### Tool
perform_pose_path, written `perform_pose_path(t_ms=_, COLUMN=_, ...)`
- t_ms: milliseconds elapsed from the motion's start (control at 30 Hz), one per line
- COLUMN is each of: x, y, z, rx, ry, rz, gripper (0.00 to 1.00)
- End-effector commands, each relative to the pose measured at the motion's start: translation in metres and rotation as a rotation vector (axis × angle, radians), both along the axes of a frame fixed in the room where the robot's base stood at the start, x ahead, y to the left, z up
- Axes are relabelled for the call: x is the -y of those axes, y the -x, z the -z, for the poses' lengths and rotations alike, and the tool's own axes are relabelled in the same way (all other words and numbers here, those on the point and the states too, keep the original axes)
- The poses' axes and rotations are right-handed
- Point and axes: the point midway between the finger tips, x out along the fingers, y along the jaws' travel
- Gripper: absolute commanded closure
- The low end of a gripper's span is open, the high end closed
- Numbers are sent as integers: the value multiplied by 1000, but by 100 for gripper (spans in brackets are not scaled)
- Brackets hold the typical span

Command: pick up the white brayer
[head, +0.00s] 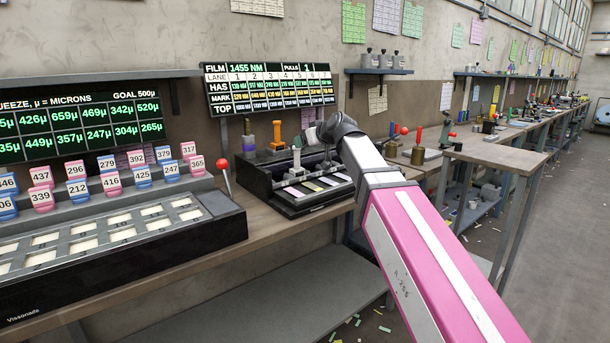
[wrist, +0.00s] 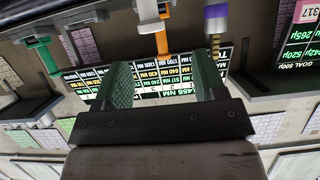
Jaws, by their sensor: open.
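The white brayer (head: 297,158) stands upright on the black machine at the back of the bench, in front of the orange brayer. In the wrist view, which is upside down, the white brayer (wrist: 147,12) shows at the top edge, partly cut off. My gripper (wrist: 165,64) is open, its two green fingers apart with no object held between them. In the head view my dark gripper (head: 322,133) is just right of the white brayer and above the machine; its fingertips are hard to make out. Gripper and brayer look apart.
A lane display board (head: 270,90) is on the wall behind. A red-knobbed lever (head: 226,168) rises at left.

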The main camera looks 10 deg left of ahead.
Motion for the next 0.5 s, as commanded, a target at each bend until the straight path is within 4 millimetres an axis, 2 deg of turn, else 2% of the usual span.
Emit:
perform_pose_path(t_ms=167, x=-1, y=-3, z=5, rx=20, ry=-27, rz=13, gripper=36)
perform_pose_path(t_ms=500, x=-33, y=-32, z=22, rx=20, ry=-25, rz=12, gripper=36)
